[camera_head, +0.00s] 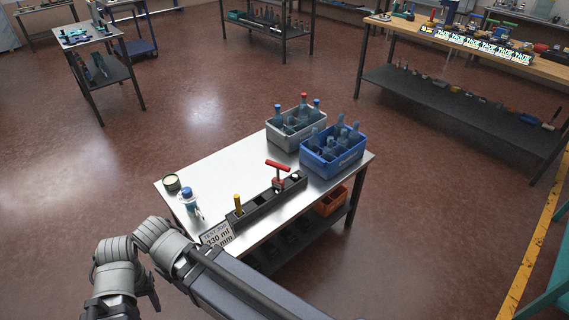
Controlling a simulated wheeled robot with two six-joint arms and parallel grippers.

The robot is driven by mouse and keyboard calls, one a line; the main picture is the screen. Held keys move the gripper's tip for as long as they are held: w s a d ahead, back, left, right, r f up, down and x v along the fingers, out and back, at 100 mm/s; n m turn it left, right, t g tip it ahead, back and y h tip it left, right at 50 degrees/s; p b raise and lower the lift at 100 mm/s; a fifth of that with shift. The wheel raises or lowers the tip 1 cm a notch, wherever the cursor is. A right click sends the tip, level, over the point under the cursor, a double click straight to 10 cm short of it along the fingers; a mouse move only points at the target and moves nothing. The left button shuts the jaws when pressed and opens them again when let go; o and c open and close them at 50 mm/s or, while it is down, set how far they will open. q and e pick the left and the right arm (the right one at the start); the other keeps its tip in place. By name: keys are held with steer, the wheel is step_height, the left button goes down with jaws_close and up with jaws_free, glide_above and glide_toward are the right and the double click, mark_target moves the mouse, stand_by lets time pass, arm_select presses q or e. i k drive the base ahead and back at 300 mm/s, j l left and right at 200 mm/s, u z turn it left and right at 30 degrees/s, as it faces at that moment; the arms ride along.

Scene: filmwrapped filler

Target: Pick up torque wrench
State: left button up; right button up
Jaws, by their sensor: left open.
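A tool with a red T-shaped handle (279,165) stands upright in a long black holder (265,203) on the metal table. I cannot tell for sure whether it is the torque wrench. My left gripper (142,285) is at the lower left, short of the table's near left corner and well apart from the tools. It is open, and its fingertips are hard to make out. My right gripper is not in view.
The table (215,167) also bears a grey crate (296,128) and a blue crate (333,157) of bottles, a round tin (171,183), a blue-capped bottle (189,199) and a sign (217,235). An orange bin (330,201) is on the shelf below. The tabletop's left middle is clear.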

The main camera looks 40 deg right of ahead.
mark_target(276, 183)
steer(key=l, duration=2.05)
steer(key=i, duration=0.45)
